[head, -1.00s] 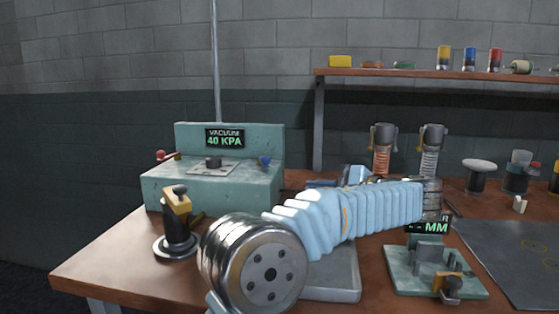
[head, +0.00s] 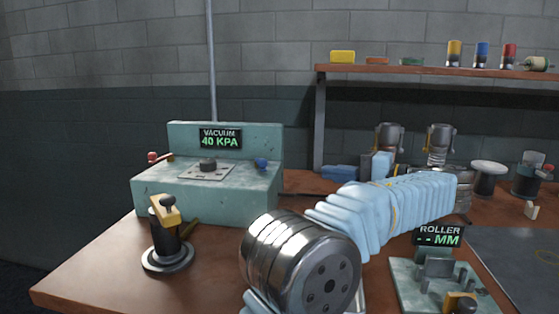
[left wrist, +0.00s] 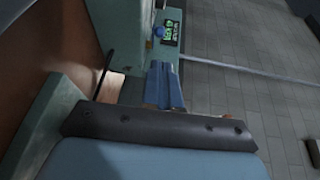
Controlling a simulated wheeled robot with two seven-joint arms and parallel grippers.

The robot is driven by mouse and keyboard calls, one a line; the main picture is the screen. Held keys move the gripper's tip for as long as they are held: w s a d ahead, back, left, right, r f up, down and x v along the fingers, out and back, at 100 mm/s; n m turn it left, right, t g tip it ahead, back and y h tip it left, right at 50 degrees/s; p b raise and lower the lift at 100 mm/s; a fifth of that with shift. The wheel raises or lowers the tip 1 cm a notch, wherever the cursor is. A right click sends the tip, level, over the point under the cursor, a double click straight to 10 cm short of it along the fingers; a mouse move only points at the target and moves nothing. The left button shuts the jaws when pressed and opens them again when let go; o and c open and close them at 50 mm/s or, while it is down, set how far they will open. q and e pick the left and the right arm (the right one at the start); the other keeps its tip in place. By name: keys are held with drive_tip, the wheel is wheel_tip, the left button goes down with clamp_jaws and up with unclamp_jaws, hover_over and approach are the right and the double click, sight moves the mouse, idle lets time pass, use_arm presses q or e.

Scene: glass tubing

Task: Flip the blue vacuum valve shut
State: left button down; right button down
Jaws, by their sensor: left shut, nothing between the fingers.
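The blue vacuum valve (head: 261,163) is a small blue knob at the right of the teal vacuum box (head: 160,204). The box's display (head: 220,139) reads 40 KPA. My left gripper (head: 328,172) is right of the valve, apart from it, pointing left and partly hidden by its own pale blue sleeved arm. In the left wrist view its blue fingers (left wrist: 163,68) are together and empty. The valve (left wrist: 158,31) shows beyond their tips, with a gap. My right gripper is not in view.
A red-handled valve (head: 154,157) is on the box's left side. A black post with a yellow clamp (head: 164,232) stands in front of the box. A roller gauge (head: 438,270) stands front right. A shelf (head: 430,71) with small items hangs behind.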

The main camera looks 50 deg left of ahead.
use_arm(q)
approach(262, 166)
drive_tip(key=a, duration=0.2)
drive_tip(key=shift+b+x, duration=0.5)
drive_tip(key=shift+x, duration=1.7)
drive_tip(key=shift+w+r, duration=0.15)
drive_tip(key=shift+r, duration=0.05)
drive_tip(key=m+t+b, duration=0.1)
drive_tip(key=s+t+b, duration=0.1)
drive_tip(key=s+m+t+y+b, duration=0.1)
drive_tip(key=t, duration=0.1)
drive_tip(key=shift+a+f+m+b, duration=0.25)
drive_tip(key=shift+f+m+b, duration=0.05)
drive_tip(key=shift+s+a+r+t+b, duration=0.1)
drive_tip(key=shift+s+a+t+b, duration=0.15)
drive_tip(key=shift+s, duration=0.2)
drive_tip(key=shift+s+a+r+t+b, duration=0.15)
drive_tip(key=shift+s+b, duration=0.1)
drive_tip(key=shift+s, duration=0.2)
drive_tip(key=shift+s+a, duration=0.15)
drive_tip(key=shift+s, duration=0.05)
